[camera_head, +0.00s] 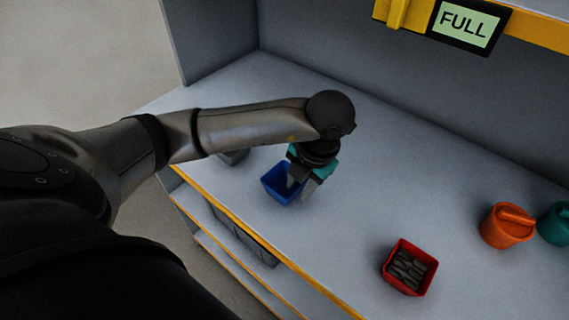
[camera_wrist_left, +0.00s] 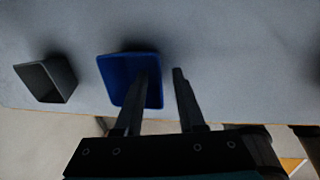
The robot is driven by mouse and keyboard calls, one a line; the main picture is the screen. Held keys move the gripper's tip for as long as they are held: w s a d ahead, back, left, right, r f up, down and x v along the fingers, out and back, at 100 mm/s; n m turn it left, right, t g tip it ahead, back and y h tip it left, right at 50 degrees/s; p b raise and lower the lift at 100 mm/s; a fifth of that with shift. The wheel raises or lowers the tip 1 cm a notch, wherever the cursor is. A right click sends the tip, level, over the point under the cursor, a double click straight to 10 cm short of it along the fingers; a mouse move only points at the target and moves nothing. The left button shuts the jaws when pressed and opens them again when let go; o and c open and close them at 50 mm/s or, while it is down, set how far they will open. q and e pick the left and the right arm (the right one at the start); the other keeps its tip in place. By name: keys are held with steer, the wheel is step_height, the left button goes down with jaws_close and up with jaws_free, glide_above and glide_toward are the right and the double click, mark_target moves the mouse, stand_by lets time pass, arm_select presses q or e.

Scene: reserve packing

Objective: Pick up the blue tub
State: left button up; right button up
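The blue tub (camera_head: 274,187) stands upright on the grey shelf near its front edge, and it looks empty. My left gripper (camera_head: 299,190) points down at the tub's right side. It is open, with one finger over or inside the tub and the other just outside its right wall. In the left wrist view the blue tub (camera_wrist_left: 117,76) shows left of centre, and the left gripper (camera_wrist_left: 160,75) straddles its right wall with a clear gap between the fingers. I cannot tell whether either finger touches the wall. My right gripper is not in view.
A grey tub (camera_wrist_left: 47,80) stands left of the blue one, partly hidden by my arm in the head view. A red tub (camera_head: 391,275) with dark pieces, an orange container (camera_head: 500,232) and a teal container (camera_head: 556,224) stand right. A FULL sign (camera_head: 466,25) hangs above.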

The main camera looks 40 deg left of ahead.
arm_select(q)
steer(key=shift+a+f, duration=0.15)
steer(key=shift+f, duration=0.65)
steer(key=shift+c, duration=0.4)
jaws_close()
stand_by(0.4)
